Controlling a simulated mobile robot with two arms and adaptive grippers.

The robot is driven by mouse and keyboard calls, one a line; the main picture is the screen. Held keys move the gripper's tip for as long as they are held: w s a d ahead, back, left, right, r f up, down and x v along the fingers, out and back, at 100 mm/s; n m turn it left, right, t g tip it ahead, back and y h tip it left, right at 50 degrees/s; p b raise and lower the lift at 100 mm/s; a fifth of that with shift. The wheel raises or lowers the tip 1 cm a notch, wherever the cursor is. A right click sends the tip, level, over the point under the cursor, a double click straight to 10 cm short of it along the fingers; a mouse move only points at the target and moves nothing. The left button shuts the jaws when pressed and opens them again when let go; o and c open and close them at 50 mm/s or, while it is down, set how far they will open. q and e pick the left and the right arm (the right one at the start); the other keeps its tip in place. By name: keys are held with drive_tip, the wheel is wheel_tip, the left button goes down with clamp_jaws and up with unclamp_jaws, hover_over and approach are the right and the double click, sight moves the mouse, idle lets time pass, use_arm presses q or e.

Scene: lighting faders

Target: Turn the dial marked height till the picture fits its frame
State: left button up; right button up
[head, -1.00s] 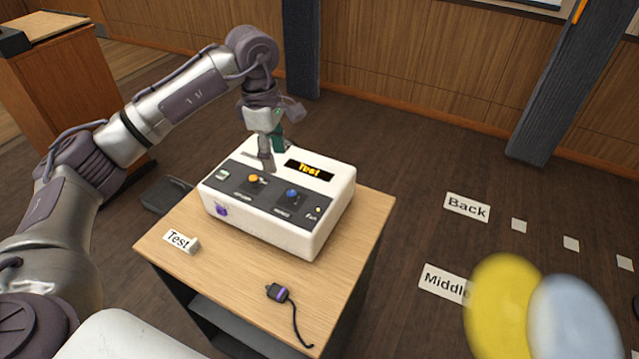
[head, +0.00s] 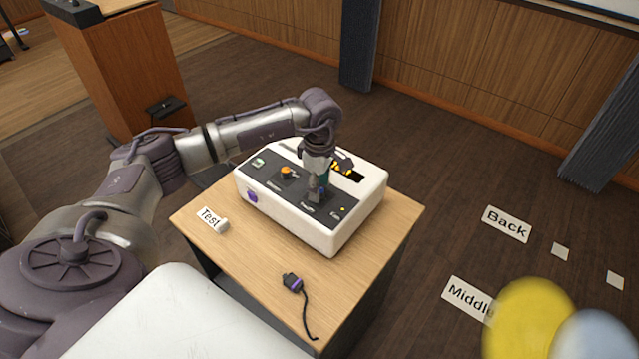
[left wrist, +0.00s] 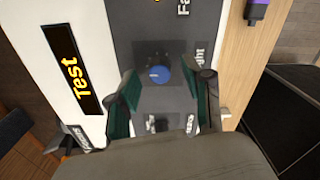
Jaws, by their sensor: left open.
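The white control box (head: 290,226) with a dark panel stands on the small wooden table. In the left wrist view, a blue dial (left wrist: 158,74) sits on the panel, and a partly covered label ending in "ght" (left wrist: 199,54) is beside it. My left gripper (head: 318,192) is over the blue dial and hides it in the head view. In the left wrist view, its fingers (left wrist: 165,84) are open, one on each side of the dial, with gaps. The display (left wrist: 74,68) reads "Test" in orange letters; my arm partly covers it in the head view. My right gripper is out of view.
An orange dial (head: 287,172) and a purple side knob (head: 252,196) are on the box. On the wooden table (head: 245,250) lie a "Test" card (head: 210,217) and a purple-and-black corded device (head: 292,283). Blurred yellow and pale-blue shapes fill the lower right corner.

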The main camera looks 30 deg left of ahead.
use_arm(q)
drive_tip(key=shift+f, duration=0.5)
drive_tip(key=c, duration=0.6)
clamp_jaws()
drive_tip(key=shift+f+n+b, duration=0.15)
drive_tip(key=shift+n+b, duration=0.6)
drive_tip(key=shift+n, duration=0.25)
drive_tip(key=n, duration=0.2)
drive_tip(key=shift+n+b, duration=0.4)
drive_tip(key=shift+r, duration=0.2)
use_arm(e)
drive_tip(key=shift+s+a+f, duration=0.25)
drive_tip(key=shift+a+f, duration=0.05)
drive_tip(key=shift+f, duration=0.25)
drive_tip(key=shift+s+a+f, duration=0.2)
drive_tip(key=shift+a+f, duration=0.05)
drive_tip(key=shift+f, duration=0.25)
